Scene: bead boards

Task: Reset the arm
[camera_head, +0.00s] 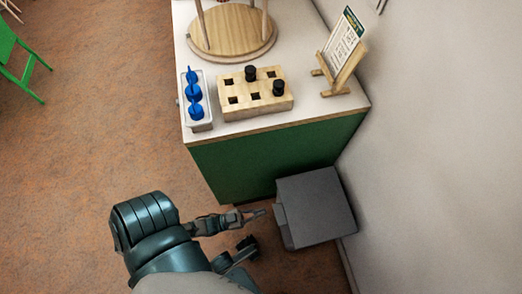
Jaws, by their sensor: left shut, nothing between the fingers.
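My left gripper (260,214) is low in the head view, in front of the green counter and left of a dark grey box. It is shut and empty, well below the counter top. My left arm comes in from the bottom left. On the counter, a wooden bead board (255,100) has several square holes, with black pegs (279,88) standing in some of them. A white tray (208,123) to its left holds several blue pieces (195,92). My right gripper does not show.
The dark grey box (316,206) stands against the counter front and wall. A round wooden stand (238,40) is at the back of the counter (320,112). A card on a wooden easel (342,50) stands at right. A green chair (22,62) is far left; the floor between is clear.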

